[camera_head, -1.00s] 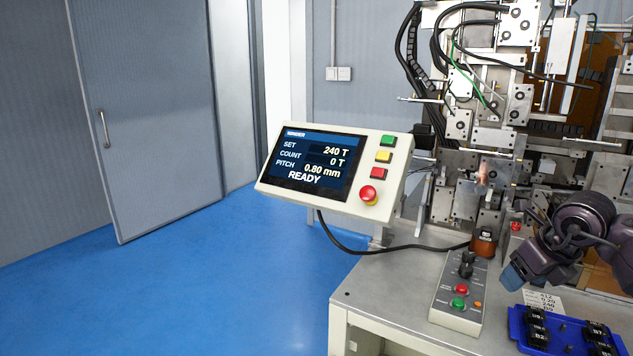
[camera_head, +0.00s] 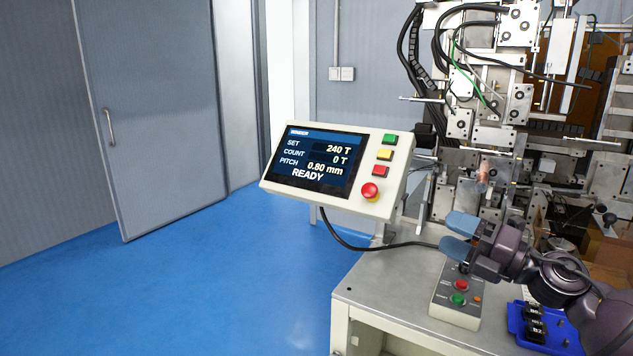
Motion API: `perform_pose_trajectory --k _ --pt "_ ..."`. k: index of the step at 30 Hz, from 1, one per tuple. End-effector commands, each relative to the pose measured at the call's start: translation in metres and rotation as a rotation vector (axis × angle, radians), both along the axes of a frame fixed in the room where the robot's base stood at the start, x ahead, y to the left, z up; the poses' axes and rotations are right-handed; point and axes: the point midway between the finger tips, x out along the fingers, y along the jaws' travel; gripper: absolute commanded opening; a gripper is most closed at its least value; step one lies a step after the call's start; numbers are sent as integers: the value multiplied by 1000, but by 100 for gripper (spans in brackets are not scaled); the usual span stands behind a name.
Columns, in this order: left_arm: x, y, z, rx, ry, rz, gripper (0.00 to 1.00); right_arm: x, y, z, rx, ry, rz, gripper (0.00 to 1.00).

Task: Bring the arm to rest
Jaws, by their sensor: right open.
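My right arm comes in from the right edge of the head view. Its right gripper (camera_head: 454,237) has blue fingertips that are apart with nothing between them. It points left, above the back end of the small control box (camera_head: 458,313) and in front of the winding machine (camera_head: 485,135). The arm partly hides the control box's upper end and the blue tray (camera_head: 517,320). My left gripper does not show.
A tilted control panel (camera_head: 337,170) stands left of the gripper, its screen reading READY, with coloured buttons. A black cable (camera_head: 365,247) runs behind. The bench top (camera_head: 385,285) is bare at front left. The blue floor (camera_head: 240,285) is clear.

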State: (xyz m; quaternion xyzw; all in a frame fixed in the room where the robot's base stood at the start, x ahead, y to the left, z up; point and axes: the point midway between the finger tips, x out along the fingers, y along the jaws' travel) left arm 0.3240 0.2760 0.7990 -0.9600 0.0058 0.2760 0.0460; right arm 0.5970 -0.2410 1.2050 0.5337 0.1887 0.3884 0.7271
Motion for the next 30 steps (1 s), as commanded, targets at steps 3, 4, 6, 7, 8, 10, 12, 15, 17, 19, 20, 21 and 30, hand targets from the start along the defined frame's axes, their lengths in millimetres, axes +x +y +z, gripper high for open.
perform_pose_trajectory --k 3,4,6,7,8,10,12,15,17,19,20,21,30 --pt "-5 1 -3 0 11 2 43 -1 -10 -31 295 148 -116 60" --pt "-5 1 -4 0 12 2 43 -1 -14 -41 364 192 -150 60" --pt "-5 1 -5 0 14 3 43 -5 -25 -71 523 306 -236 60" --pt "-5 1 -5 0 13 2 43 -8 -29 -85 588 358 -275 60" --pt "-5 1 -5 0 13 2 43 -11 -33 -100 651 413 -311 60" --pt "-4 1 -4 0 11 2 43 -22 -41 -138 783 538 -397 60" --pt "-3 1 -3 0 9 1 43 -37 -47 -175 903 662 -478 60" --pt "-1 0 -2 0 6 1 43 -66 -49 -228 1057 832 -579 60" --pt "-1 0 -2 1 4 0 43 -86 -49 -257 1140 924 -635 60" --pt "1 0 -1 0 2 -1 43 -112 -47 -288 1234 1022 -690 60" --pt "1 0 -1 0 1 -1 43 -123 -45 -300 1271 1058 -710 60" --pt "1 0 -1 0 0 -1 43 -138 -43 -315 1320 1100 -735 60" --pt "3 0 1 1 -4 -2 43 -241 -34 -389 1526 1251 -924 60"
